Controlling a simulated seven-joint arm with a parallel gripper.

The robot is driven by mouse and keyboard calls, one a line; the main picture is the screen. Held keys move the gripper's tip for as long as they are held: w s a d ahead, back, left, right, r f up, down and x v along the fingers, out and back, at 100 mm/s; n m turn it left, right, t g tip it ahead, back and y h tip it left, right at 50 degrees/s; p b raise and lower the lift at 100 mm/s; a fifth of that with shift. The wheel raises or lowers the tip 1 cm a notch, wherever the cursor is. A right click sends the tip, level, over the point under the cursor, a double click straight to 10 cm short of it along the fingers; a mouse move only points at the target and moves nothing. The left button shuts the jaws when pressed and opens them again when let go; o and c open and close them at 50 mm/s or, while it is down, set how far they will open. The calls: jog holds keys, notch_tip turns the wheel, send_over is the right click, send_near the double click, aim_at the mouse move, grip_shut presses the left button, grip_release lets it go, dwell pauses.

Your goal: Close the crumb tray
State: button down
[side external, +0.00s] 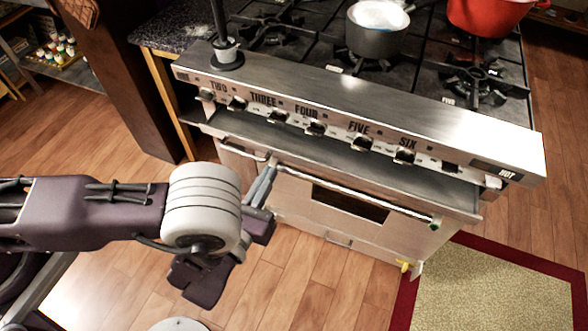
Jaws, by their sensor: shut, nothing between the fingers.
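The crumb tray (345,158) is a flat, dark steel tray under the knob panel of the range. It sticks out toward the front, and its front edge is visible from left to right. My gripper (266,175) is shut and empty. Its grey fingers point up in front of the range, near the left part of the tray's front edge and the left end of the oven handle. I cannot tell whether the fingers touch either one.
The knob panel (360,118) overhangs the tray. Below is the oven door with its long handle (350,193). A grey pot (378,32) and a red pot (487,15) stand on the stovetop.

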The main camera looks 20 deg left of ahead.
notch_tip(320, 180, down, 14)
jog(key=m, duration=0.2)
send_near(303, 152)
jog(key=shift+w+d+r, duration=0.1)
jog(key=shift+w+r, duration=0.1)
jog(key=shift+w, duration=0.4)
jog(key=shift+w+d+r, duration=0.1)
jog(key=shift+w+r, duration=0.15)
jog(key=shift+w, duration=0.4)
jog(key=w, duration=0.5)
jog(key=shift+w+a, duration=0.2)
jog(key=shift+w, duration=0.1)
jog(key=shift+w+d, duration=0.1)
jog(key=shift+w, duration=0.45)
